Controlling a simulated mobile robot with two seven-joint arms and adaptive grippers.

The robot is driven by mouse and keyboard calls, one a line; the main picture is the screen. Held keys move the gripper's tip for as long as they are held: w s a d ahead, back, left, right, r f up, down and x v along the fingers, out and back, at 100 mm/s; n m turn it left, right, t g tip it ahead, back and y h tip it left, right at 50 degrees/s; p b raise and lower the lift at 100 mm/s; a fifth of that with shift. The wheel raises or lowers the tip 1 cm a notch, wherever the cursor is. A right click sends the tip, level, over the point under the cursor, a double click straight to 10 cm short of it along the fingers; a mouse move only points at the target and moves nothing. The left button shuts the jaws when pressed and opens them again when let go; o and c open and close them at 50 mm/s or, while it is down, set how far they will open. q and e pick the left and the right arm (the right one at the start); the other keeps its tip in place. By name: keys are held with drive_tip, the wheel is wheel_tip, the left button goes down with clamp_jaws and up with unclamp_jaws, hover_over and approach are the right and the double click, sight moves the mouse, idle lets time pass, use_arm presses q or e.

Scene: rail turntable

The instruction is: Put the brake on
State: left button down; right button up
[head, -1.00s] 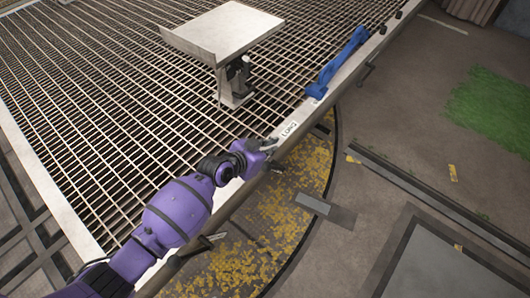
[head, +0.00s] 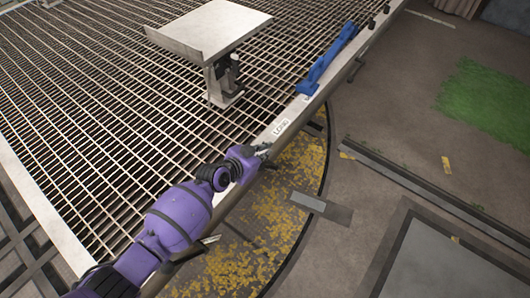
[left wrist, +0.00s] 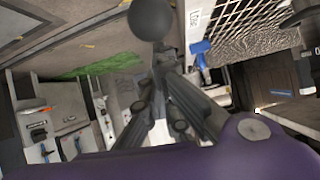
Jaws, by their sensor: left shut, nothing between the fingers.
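No part marked as a brake can be made out for certain. A dark round knob (left wrist: 150,18) shows large at the top of the left wrist view, just beyond my fingers. My left gripper (head: 263,151) is at the pale edge beam of the grated deck, just below a small white label (head: 281,128). In the left wrist view its fingers (left wrist: 163,58) are shut and empty, close below the knob. I cannot tell whether they touch it. A blue bracket (head: 327,62) lies on the beam farther up. My right gripper is not in view.
The grated deck (head: 110,95) fills the left, with a pale plate on a post (head: 210,35) standing on it. Thin dark levers stick out under the beam, one near my arm (head: 205,242). Yellow leaves (head: 285,190) lie below. Open floor (head: 400,110) is at right.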

use_arm(q)
drive_tip(key=shift+s+a+f+b, duration=0.3)
drive_tip(key=shift+f+b, duration=0.1)
drive_tip(key=shift+b, duration=0.15)
drive_tip(key=shift+s+a+f+t+b, duration=0.15)
drive_tip(key=shift+s+t+b, duration=0.2)
drive_tip(key=shift+b, duration=0.1)
drive_tip(key=shift+s+a+f+h+b, duration=0.45)
drive_tip(key=shift+s+f+b, duration=0.15)
drive_tip(key=shift+b, duration=0.3)
drive_tip(key=s+a+f+b, duration=0.4)
drive_tip(key=s+f, duration=0.1)
drive_tip(key=shift+s+f+b, duration=0.3)
drive_tip(key=shift+f+b, duration=0.05)
drive_tip(key=shift+b, duration=0.05)
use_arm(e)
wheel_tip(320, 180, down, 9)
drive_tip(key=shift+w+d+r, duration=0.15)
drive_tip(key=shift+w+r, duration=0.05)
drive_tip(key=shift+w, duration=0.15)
use_arm(q)
drive_tip(key=shift+r+t, duration=0.15)
drive_tip(key=shift+t, duration=0.1)
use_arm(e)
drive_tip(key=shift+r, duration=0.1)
